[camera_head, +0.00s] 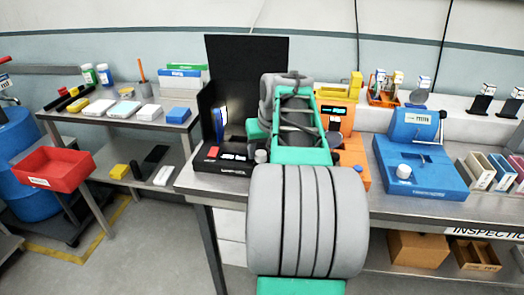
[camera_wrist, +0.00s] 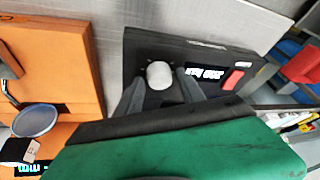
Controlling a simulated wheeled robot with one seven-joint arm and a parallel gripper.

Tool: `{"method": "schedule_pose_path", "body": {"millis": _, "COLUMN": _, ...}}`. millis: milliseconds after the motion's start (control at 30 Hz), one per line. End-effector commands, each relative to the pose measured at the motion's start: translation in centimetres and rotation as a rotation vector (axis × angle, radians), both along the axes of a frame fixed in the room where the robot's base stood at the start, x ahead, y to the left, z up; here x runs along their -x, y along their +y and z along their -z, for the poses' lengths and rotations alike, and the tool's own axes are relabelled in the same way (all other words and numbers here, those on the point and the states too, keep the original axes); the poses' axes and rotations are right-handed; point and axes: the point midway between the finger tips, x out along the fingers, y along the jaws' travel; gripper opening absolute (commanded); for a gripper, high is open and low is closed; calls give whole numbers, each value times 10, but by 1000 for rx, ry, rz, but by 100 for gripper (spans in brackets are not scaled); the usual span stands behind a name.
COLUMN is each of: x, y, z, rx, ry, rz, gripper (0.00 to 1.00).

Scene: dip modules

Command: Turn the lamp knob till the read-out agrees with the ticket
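The black box (camera_head: 222,165) at the front edge of the bench carries a red button (camera_head: 213,151), a lit read-out (camera_head: 233,157) and a pale grey round knob (camera_head: 261,156). In the wrist view the knob (camera_wrist: 160,75) shows on the box (camera_wrist: 140,45), with the read-out (camera_wrist: 206,73) and red button (camera_wrist: 233,79) to its right. The read-out's characters are too small and tilted to read. My gripper (camera_wrist: 161,80) is open, one dark finger on each side of the knob; contact cannot be told. My arm hides the gripper in the head view. I cannot identify the ticket for certain.
A tall black panel (camera_head: 245,70) stands behind the box. An orange machine (camera_head: 352,160) is close on the right, and a blue machine (camera_head: 425,170) stands farther right. A side table (camera_head: 130,122) with small boxes is at the left, near a red bin (camera_head: 75,169).

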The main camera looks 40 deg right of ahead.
Motion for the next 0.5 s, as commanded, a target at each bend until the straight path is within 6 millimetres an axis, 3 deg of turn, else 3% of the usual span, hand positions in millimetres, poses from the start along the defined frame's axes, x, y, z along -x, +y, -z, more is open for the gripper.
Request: {"method": "schedule_pose_path", "body": {"millis": 500, "x": 0, "y": 0, "z": 0, "rx": 0, "ry": 0, "rz": 0, "gripper": 2}}
